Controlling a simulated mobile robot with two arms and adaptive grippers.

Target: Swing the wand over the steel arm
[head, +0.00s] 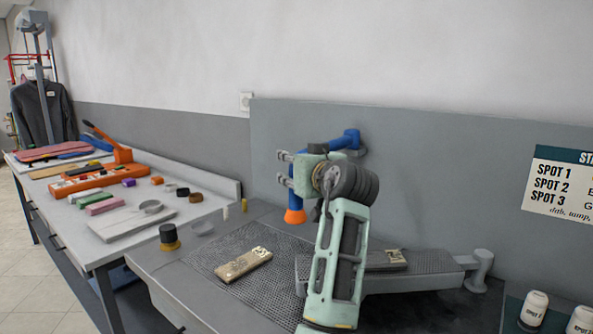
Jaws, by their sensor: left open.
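The wand (295,214) has a blue tube and an orange nozzle pointing down. It hangs from a blue wall arm (345,141) on the grey panel, left of the steel arm. The steel arm (432,262) is a long grey board reaching left from a post at the right. My left gripper (282,168) is open, its two fingers pointing left, in front of the wand's upper part. It hides part of the tube, and I cannot tell whether it touches it. My left arm crosses in front of the steel arm, hiding part of it. My right gripper is out of view.
A tan block (243,264) lies on the mesh plate (205,262); another tan piece (387,260) lies on the steel arm. A dark-capped jar (169,238) stands at the left edge. White bottles (534,309) stand at lower right. A cluttered side table (100,262) is at left.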

